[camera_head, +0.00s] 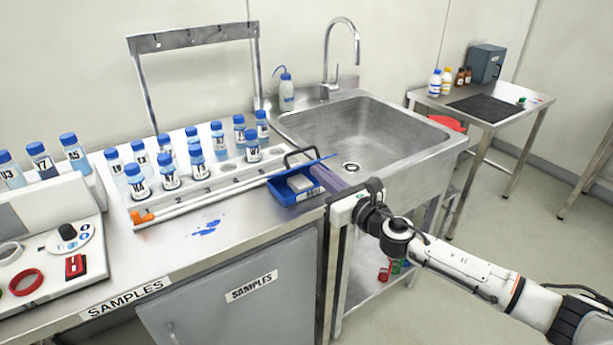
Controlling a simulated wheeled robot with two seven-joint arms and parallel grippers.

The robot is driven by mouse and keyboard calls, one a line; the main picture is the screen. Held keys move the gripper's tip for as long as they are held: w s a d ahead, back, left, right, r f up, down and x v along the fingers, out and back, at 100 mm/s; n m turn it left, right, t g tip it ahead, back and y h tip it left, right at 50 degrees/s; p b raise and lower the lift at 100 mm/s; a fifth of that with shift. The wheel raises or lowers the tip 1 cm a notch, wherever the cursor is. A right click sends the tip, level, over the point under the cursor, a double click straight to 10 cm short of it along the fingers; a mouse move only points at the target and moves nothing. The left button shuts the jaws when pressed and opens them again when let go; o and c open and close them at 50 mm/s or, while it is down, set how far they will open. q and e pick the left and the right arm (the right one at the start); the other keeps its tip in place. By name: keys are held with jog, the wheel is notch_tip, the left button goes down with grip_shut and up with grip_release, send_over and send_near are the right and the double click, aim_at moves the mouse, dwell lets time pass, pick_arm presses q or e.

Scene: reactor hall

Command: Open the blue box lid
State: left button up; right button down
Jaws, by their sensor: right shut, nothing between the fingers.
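A small blue box (284,196) stands on the steel counter, at the right end of the sample rack and by the front left corner of the sink. Its blue lid (303,166) is raised at the back of the box, seen nearly edge-on, with a dark handle (296,154) behind it. A grey item (301,183) shows inside the box. My right gripper (318,174) comes in from the right, shut and empty, with its fingers at the box's right side beside the lid. I cannot tell whether they touch. My left gripper is not in view.
The rack (222,180) holds several blue-capped vials left of the box. Blue spots (207,228) mark the clear counter in front. The sink (365,130) is behind my right gripper.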

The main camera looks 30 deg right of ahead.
jog(key=shift+w+a+r, duration=0.1)
jog(key=shift+w+r, duration=0.75)
jog(key=shift+w, duration=0.25)
jog(key=shift+w+a+r, duration=0.1)
jog(key=shift+w+r, duration=0.7)
jog(key=shift+w, duration=0.3)
jog(key=shift+w+a, duration=0.15)
jog(key=shift+w, duration=1.85)
jog(key=s+d+r, duration=0.1)
jog(key=s+r, duration=0.1)
jog(key=s, duration=1)
jog(key=shift+w, duration=0.1)
